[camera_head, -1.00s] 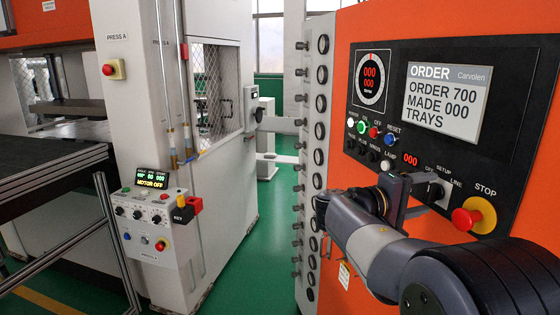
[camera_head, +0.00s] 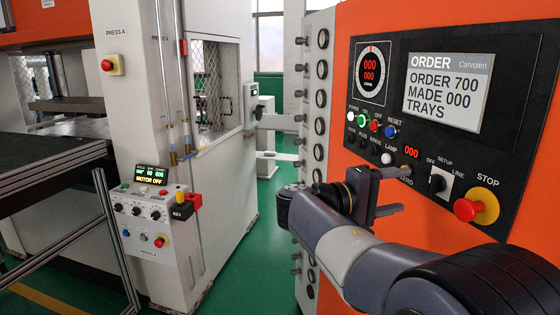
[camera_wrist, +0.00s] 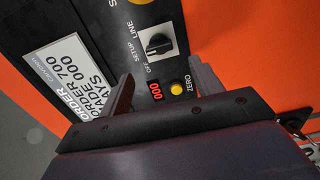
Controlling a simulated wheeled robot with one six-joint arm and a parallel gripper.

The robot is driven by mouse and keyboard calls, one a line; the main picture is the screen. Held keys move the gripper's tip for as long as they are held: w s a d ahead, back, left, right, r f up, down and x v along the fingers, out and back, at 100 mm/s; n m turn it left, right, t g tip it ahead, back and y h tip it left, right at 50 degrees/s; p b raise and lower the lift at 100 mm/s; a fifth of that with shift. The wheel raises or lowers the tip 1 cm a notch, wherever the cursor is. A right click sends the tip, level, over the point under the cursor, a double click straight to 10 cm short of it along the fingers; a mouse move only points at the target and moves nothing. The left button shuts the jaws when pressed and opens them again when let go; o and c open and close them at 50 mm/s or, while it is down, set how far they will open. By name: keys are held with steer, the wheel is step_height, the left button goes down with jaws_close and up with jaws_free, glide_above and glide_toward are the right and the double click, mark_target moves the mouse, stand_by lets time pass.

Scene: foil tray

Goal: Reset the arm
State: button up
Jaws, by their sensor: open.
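My gripper (camera_head: 402,190) is open and empty in front of the orange cabinet's black control panel (camera_head: 372,120), left of and below the selector knob (camera_head: 437,185). In the wrist view, its two fingers stand apart (camera_wrist: 160,74), with the panel beyond them. The selector knob also shows there (camera_wrist: 158,44), marked OFF, SETUP and LINE; its handle looks upright in the head view. A yellow ZERO button (camera_wrist: 177,89) and a red 000 counter (camera_wrist: 155,90) lie between the fingers in the wrist view. My gripper hides the ZERO button in the head view.
A red STOP button (camera_head: 467,210) on a yellow base sits right of the knob. The order screen (camera_head: 448,92) reads 700 ordered, 000 made. A column of black gauges (camera_head: 320,98) lines the cabinet's left side. Press A (camera_head: 130,110) stands left, across open green floor (camera_head: 245,270).

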steer(key=p+x, duration=0.1)
steer(key=x, duration=0.6)
steer(key=shift+w+d, duration=0.1)
steer(key=shift+d, duration=0.2)
steer(key=m, duration=0.3)
steer(key=shift+a, duration=0.15)
steer(key=m, duration=0.5)
steer(key=shift+r+m, duration=0.15)
steer(key=shift+m, duration=0.15)
steer(key=shift+a, duration=0.2)
steer(key=y+b, duration=0.1)
steer(key=b, duration=0.1)
glide_toward(428, 184)
steer(key=shift+s+f, duration=0.9)
steer(key=shift+s, duration=0.55)
steer(key=shift+a+f, duration=0.15)
steer(key=shift+a, duration=0.15)
steer(key=shift+a, duration=0.1)
